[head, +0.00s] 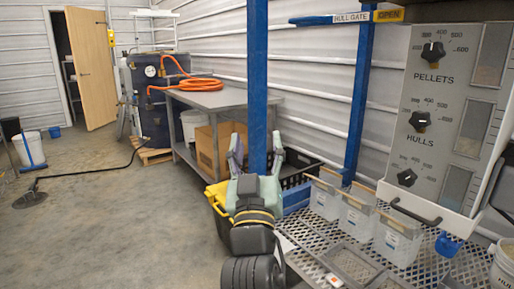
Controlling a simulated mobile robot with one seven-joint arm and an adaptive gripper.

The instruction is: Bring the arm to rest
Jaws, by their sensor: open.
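My arm rises from the bottom middle of the head view, in front of a blue post (257,70). My gripper (257,149) points away from me at its end. Its two fingers stand apart, one on each side of the post in the picture, and nothing shows between them except the post behind. The distance from the fingers to the post cannot be told.
Clear bins (398,246) stand on a perforated metal shelf (440,266) at right, below a dial panel (436,100). A yellow-and-black crate (216,196) is just left of my arm. A grey table (218,99) stands behind. The concrete floor at left is mostly free.

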